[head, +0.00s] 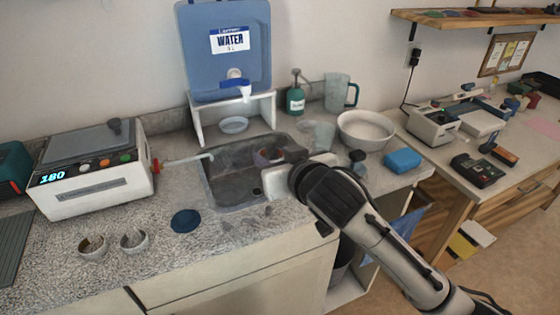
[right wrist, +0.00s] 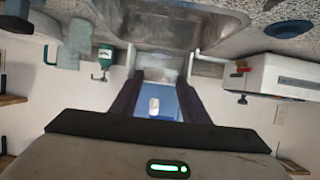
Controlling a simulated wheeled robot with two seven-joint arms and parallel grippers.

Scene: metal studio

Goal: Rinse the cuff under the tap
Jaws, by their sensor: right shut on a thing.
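My right gripper (head: 270,157) reaches over the metal sink (head: 222,186) from the right. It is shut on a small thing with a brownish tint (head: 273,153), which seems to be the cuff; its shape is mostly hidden. In the right wrist view, the gripper's two dark fingers (right wrist: 159,74) stand apart, and the held piece is hard to make out. A blue water container (head: 225,50) with a white tap (head: 243,88) stands on a white stand behind the sink. No water stream shows. My left gripper is out of view.
A white dish (head: 233,125) sits under the stand. A white machine (head: 95,170) with a thin spout (head: 188,159) stands left of the sink. A green bottle (head: 295,98), a jug (head: 337,92), a bowl (head: 366,130) and a blue sponge (head: 402,160) stand right. Two small cups (head: 134,241) are front left.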

